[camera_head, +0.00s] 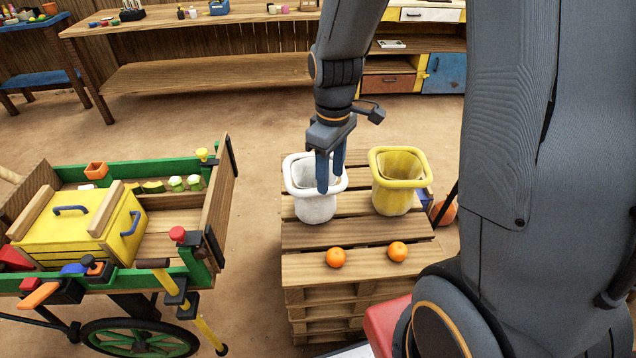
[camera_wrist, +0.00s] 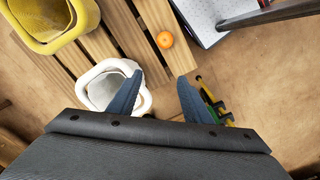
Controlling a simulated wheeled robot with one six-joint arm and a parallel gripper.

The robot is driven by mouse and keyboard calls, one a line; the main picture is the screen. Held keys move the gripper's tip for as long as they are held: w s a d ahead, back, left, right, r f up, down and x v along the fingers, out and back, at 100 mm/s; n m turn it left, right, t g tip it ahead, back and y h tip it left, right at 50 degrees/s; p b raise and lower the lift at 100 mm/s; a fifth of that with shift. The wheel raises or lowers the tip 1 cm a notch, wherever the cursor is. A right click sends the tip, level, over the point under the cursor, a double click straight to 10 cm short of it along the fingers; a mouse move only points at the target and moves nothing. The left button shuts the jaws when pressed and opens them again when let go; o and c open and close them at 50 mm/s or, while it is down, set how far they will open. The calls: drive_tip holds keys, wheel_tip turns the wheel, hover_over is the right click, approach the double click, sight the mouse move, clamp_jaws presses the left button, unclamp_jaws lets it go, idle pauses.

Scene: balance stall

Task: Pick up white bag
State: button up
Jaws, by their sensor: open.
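The white bag (camera_head: 317,208) stands upright and open-topped on a wooden pallet stack (camera_head: 300,236), to the left of a yellow bag (camera_head: 393,199). My gripper (camera_head: 329,185) points down over the white bag, with its fingers apart in front of the bag's opening. In the wrist view, the white bag (camera_wrist: 98,89) lies beside and partly behind the left finger of my gripper (camera_wrist: 157,97). The right finger is outside the bag, over the floor. Nothing is between the fingertips. Whether a finger touches the rim, I cannot tell.
Two oranges (camera_head: 336,257) (camera_head: 397,251) lie on the front of the pallet stack. A green-sided cart (camera_head: 215,215) with a yellow crate (camera_head: 75,228) stands at the left. A long wooden table (camera_head: 200,72) is at the back. Bare floor separates cart and stack.

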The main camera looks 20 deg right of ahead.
sight(315, 193)
drive_tip(key=w+f+n+p, duration=0.1)
drive_tip(key=w+n, duration=0.1)
drive_tip(key=w+f+n+p, duration=0.1)
drive_tip(key=w+n, duration=0.2)
drive_tip(key=w+f+n+p, duration=0.1)
drive_tip(key=w+f+n, duration=0.1)
drive_tip(key=w, duration=0.1)
drive_tip(key=shift+w+a+n, duration=0.1)
drive_tip(key=shift+n, duration=0.3)
drive_tip(key=shift+w+f+n, duration=0.15)
drive_tip(key=shift+f+n, duration=0.15)
drive_tip(key=shift+f, duration=0.35)
drive_tip(key=shift+w+f+p, duration=0.15)
drive_tip(key=shift+f+p, duration=1.15)
drive_tip(key=shift+f, duration=2.1)
clamp_jaws()
